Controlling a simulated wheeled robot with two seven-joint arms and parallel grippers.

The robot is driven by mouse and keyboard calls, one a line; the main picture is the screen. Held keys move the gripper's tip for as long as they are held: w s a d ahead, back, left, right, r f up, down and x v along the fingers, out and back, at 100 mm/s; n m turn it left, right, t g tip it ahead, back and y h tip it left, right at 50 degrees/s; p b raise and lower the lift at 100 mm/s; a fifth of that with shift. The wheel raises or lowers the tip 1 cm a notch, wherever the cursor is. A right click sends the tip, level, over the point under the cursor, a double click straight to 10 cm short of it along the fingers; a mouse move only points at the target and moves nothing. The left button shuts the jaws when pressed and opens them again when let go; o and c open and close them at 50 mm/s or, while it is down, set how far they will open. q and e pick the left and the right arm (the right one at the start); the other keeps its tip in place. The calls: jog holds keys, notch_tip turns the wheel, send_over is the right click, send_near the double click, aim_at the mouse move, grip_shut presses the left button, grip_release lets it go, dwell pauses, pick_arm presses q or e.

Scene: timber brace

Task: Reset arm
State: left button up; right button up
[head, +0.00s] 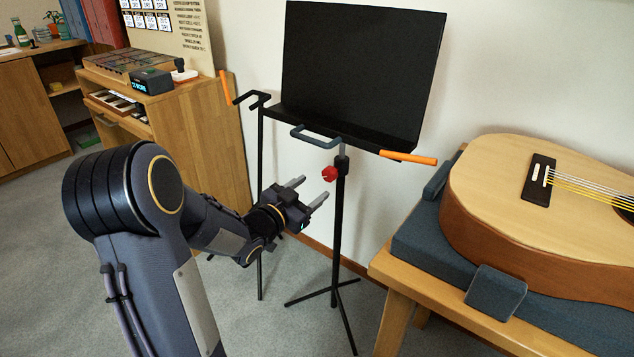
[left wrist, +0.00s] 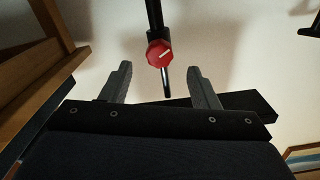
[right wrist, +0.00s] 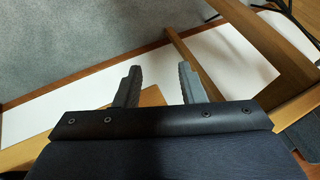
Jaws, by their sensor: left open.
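My left gripper (head: 308,190) is open and empty in the head view, in front of the music stand's pole. The black music stand (head: 362,75) stands upright by the wall, with a red knob (head: 329,173) on its pole. In the left wrist view the red knob (left wrist: 159,53) is ahead of the fingertips, between their lines and apart from them. My left fingers (left wrist: 163,85) are spread around empty space. My right gripper is outside the head view. In the right wrist view its fingers (right wrist: 157,82) are apart with nothing visible between them.
A guitar (head: 535,195) lies on a padded wooden bench (head: 425,293) at right. A wooden cabinet (head: 190,130) holding boxes stands at left. A second thin black stand (head: 261,180) is beside the music stand. Carpet is clear in front. Wooden bars are close to my right gripper.

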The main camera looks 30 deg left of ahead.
pick_arm(q)
jog(key=shift+s, duration=0.1)
dwell(0.5)
jog(key=s+d+f+n+g+h, duration=0.15)
jog(key=s+d+g, duration=0.35)
jog(key=s, duration=0.5)
jog(key=s+d+n+g+p, duration=0.1)
jog(key=s+d+n+g, duration=0.15)
jog(key=s+d, duration=0.55)
jog(key=s+d+f+n+g+h, duration=0.1)
jog(key=s+d+g, duration=0.4)
jog(key=s, duration=0.6)
notch_tip(320, 180, up, 34)
jog(key=p, duration=3.4)
jog(key=shift+w+a, duration=0.15)
jog(key=shift+w, duration=0.2)
